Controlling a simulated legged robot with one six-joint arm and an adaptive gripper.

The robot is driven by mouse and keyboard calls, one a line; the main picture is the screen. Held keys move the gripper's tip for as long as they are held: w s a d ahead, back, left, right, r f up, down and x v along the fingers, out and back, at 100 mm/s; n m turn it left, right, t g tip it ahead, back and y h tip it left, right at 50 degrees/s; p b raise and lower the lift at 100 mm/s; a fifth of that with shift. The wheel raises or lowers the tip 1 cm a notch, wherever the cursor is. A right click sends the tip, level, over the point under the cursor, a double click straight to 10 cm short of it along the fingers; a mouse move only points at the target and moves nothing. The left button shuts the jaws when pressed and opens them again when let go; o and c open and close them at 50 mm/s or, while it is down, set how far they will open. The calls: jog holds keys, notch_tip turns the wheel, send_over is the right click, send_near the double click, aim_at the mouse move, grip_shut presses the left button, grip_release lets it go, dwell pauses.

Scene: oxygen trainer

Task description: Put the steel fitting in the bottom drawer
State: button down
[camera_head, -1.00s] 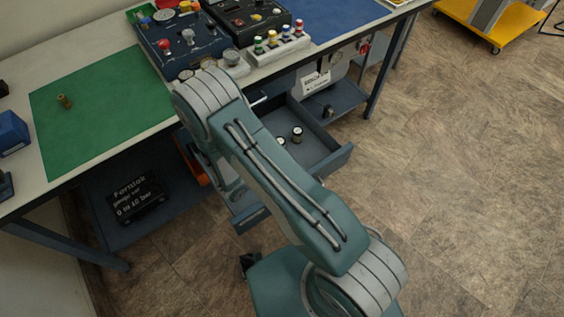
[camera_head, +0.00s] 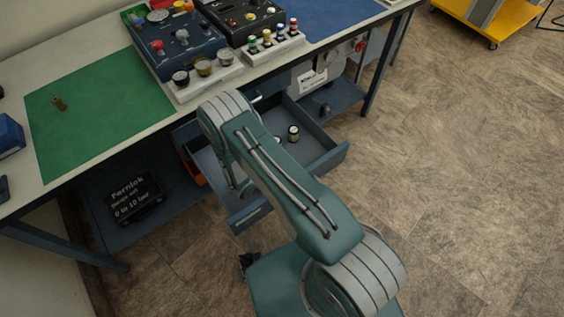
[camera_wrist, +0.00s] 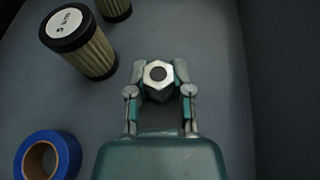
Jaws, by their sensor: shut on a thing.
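In the wrist view my gripper (camera_wrist: 160,93) is shut on the steel fitting (camera_wrist: 158,75), a shiny hexagonal piece with a dark round hole, held between the fingertips. Below it is a grey-blue surface, apparently the inside of an open drawer. In the head view the open drawer (camera_head: 323,157) sticks out under the workbench, with my arm across its middle. My gripper and the fitting are hidden behind the arm there. I cannot tell whether the fitting touches the drawer floor.
In the wrist view a black-capped filter (camera_wrist: 85,50), another filter (camera_wrist: 116,8) and a blue tape roll (camera_wrist: 48,157) lie left of my gripper. The right side is clear. The bench (camera_head: 30,190) overhangs the drawer; a black gauge case (camera_head: 135,198) sits on the lower shelf.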

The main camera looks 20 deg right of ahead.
jog(key=c, duration=0.5)
grip_release()
jog(key=shift+a, duration=0.15)
